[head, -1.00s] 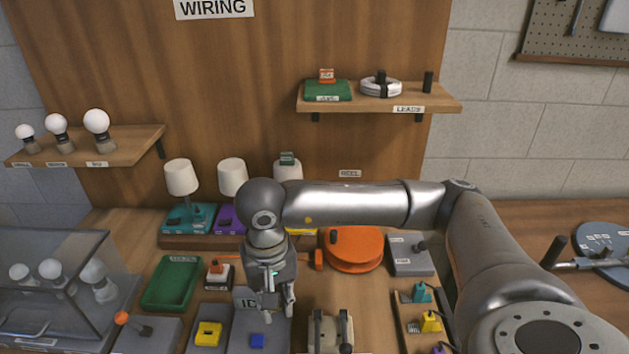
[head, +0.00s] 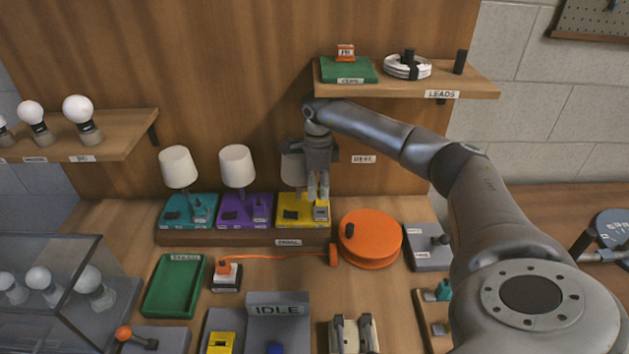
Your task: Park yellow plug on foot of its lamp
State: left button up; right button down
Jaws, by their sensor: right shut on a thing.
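The yellow lamp's foot (head: 289,222) is on the low plinth, the rightmost of three lamps. Its pale shade (head: 291,172) is partly hidden behind my right gripper. My right gripper (head: 319,199) points down over the right part of this foot, shut on the yellow plug (head: 321,212). The plug is small, mostly masked by the fingertips, and is at the foot's right side; I cannot tell whether it touches.
The purple lamp (head: 238,207) and teal lamp (head: 188,211) stand to the left. The orange reel (head: 371,240) is close on the right. The leads shelf (head: 411,89) overhangs at the upper right. A green tray (head: 174,287) lies at the front left.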

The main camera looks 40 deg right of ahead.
jog(key=shift+w+d+r, duration=0.15)
jog(key=shift+w+d, duration=0.05)
jog(key=shift+f+b, duration=1.3)
jog(key=shift+f, duration=0.25)
jog(key=shift+f+b, duration=0.6)
jog(key=shift+f, duration=0.3)
pick_arm(q)
jog(key=f, duration=0.1)
jog(key=w+f, duration=0.1)
jog(key=f, duration=0.1)
jog(key=shift+w+d+f, duration=0.1)
jog(key=shift+f, duration=0.2)
